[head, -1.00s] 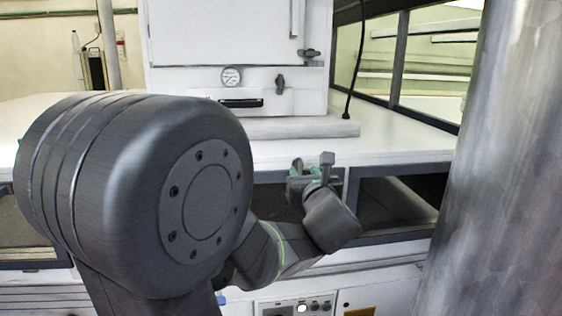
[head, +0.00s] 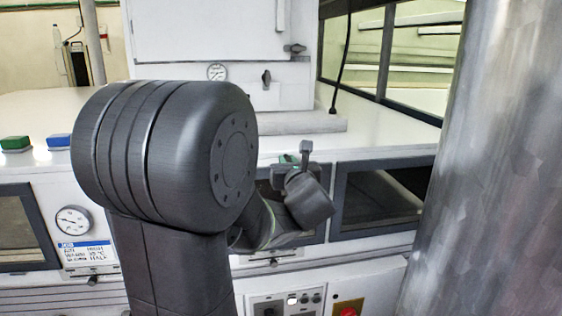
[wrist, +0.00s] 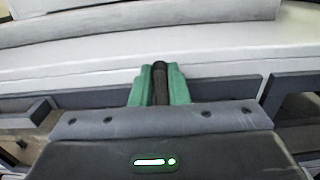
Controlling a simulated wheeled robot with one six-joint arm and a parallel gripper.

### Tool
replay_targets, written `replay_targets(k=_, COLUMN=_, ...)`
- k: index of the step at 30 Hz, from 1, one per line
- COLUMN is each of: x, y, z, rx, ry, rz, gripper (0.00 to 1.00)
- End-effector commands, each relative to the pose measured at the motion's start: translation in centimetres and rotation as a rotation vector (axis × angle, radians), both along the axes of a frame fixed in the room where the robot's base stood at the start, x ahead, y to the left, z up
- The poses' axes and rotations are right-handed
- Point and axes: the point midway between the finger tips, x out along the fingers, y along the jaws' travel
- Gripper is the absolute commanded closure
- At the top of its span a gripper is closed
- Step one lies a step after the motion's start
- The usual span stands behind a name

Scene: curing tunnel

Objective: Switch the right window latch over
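My gripper (wrist: 160,86) shows two green finger pads in the wrist view, one on each side of a dark upright piece (wrist: 160,77) with a rounded top. The pads lie close against it, with no clear gap. It looks like the right window latch's handle. In the head view my gripper (head: 284,160) is at the top edge of the middle dark-framed window (head: 320,222). My own wrist hides the latch there and covers much of that window.
Another window (head: 385,195) is to the right, behind a large metal column (head: 480,170). A gauge (head: 72,221), green button (head: 15,144) and blue button (head: 59,142) are left. A white cabinet (head: 215,40) stands behind. A red button (head: 347,312) is low in front.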

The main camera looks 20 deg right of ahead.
Motion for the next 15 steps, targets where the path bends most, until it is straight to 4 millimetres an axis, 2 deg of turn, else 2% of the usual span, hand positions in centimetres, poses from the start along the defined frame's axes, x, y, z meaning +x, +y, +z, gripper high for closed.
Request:
replay_targets(k=8, x=0.01, y=0.08, z=-0.13, rx=0.017, ry=-0.004, rz=0.002, gripper=1.0)
replay_targets(k=15, x=-0.05, y=-0.09, z=-0.37, rx=0.12, ry=-0.029, rz=0.001, gripper=1.0)
